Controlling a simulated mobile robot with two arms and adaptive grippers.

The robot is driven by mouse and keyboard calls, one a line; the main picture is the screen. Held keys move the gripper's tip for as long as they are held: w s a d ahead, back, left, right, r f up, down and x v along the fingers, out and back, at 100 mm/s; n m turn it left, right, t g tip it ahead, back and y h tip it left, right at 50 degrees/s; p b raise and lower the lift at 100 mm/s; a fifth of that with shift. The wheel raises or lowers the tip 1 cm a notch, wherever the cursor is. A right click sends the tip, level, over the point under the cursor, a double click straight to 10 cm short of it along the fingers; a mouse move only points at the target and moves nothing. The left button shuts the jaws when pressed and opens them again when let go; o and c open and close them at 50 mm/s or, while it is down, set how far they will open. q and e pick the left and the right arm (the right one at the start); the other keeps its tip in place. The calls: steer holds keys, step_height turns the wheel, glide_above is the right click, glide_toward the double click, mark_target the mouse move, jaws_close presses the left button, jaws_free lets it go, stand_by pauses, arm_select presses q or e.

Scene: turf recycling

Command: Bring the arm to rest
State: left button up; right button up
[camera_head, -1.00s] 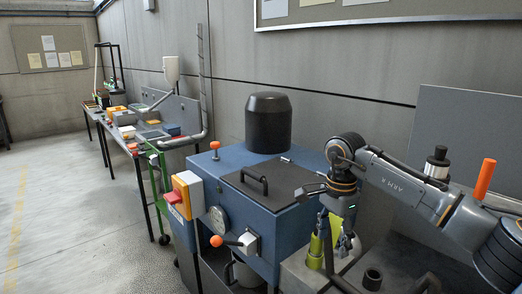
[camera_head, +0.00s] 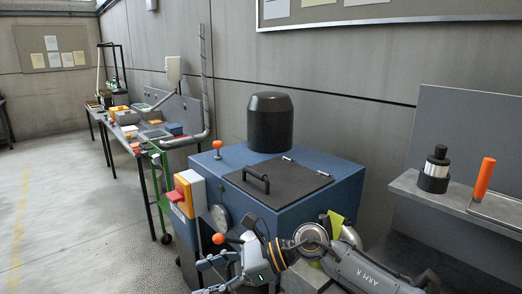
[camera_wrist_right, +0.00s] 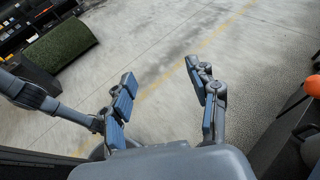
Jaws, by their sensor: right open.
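My right arm comes in from the lower right in the head view and is bent low in front of the blue machine (camera_head: 300,205). Its gripper (camera_head: 213,274) is at the bottom of the view, below the machine's orange-knobbed lever (camera_head: 219,239). In the right wrist view the two fingers (camera_wrist_right: 165,98) are spread apart with only bare floor showing between them, so the gripper is open and empty. My left gripper is not in view.
Work tables line the wall at left. The floor (camera_head: 60,210) there is clear. A green turf piece (camera_wrist_right: 60,50) shows in the wrist view.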

step_height(320, 180, up, 6)
steer(key=s+a+m+t+y, duration=0.1)
steer(key=a+m+t+y, duration=0.15)
steer(key=m+y, duration=0.35)
steer(key=w+d+r+m+t+h, duration=0.3)
steer(key=d+m+t, duration=0.6)
steer(key=m+t, duration=0.7)
steer(key=s+d+f+m+g+h, duration=0.2)
steer(key=d+f+m+h, duration=0.65)
steer(key=f+m, duration=0.3)
steer(key=s+d+f+m+g+h, duration=0.2)
steer(key=d+f+m+h, duration=0.7)
steer(key=m, duration=0.4)
steer(key=s+d+f+m+g, duration=0.4)
steer(key=s+f, duration=0.3)
steer(key=s, duration=0.4)
steer(key=s+d+f+m+g, duration=0.3)
steer(key=s+f+g, duration=0.3)
steer(key=s, duration=0.6)
step_height(320, 180, down, 25)
steer(key=s+g, duration=0.1)
steer(key=s+d+f+g, duration=0.1)
steer(key=s+d+f, duration=0.2)
steer(key=s+f, duration=1.4)
steer(key=shift+s+f, duration=0.3)
steer(key=shift+f, duration=0.1)
